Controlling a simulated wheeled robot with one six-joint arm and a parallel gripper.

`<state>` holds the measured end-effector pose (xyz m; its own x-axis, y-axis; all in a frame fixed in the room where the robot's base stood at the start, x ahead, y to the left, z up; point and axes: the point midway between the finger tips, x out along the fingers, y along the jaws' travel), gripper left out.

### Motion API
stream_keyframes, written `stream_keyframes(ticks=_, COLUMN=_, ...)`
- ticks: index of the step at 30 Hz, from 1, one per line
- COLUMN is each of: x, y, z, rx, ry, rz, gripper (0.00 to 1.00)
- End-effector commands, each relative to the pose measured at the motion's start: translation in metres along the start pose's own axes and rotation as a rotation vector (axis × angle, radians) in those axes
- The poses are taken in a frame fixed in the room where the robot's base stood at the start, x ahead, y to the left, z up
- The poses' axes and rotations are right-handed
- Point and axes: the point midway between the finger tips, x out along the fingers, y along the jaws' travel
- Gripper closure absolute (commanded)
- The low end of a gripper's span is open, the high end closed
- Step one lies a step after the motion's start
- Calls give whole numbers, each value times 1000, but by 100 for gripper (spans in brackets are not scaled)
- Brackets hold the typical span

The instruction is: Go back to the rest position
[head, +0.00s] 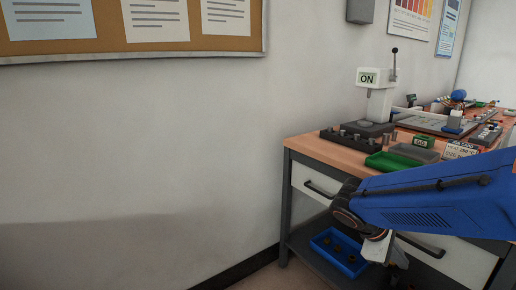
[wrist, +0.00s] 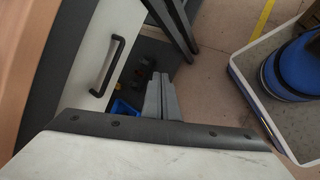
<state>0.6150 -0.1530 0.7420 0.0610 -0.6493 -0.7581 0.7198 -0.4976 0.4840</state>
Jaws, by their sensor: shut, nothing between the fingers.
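My gripper (wrist: 162,95) shows in the wrist view with its two grey fingers pressed together and nothing between them. It points down in front of the workbench, beside a white drawer front with a dark handle (wrist: 109,65). In the head view my blue arm reaches in from the right, in front of the bench, and its wrist end hangs low before the drawers. The gripper's fingers cannot be made out in the head view.
The wooden workbench (head: 303,145) carries a press with an ON sign (head: 367,78), a green tray (head: 393,162) and small parts. A blue bin (head: 339,252) sits on the lower shelf. A bench leg (wrist: 172,25) stands near the fingers.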

Motion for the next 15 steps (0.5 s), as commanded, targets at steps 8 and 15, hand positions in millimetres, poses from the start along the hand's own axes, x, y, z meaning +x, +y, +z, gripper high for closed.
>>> stream_keyframes(ticks=8, x=-14, y=-49, z=31, rx=309, ry=188, rz=-179, gripper=100)
stream_keyframes(ticks=15, x=-36, y=-86, z=43, rx=574, ry=359, rz=-325, gripper=100)
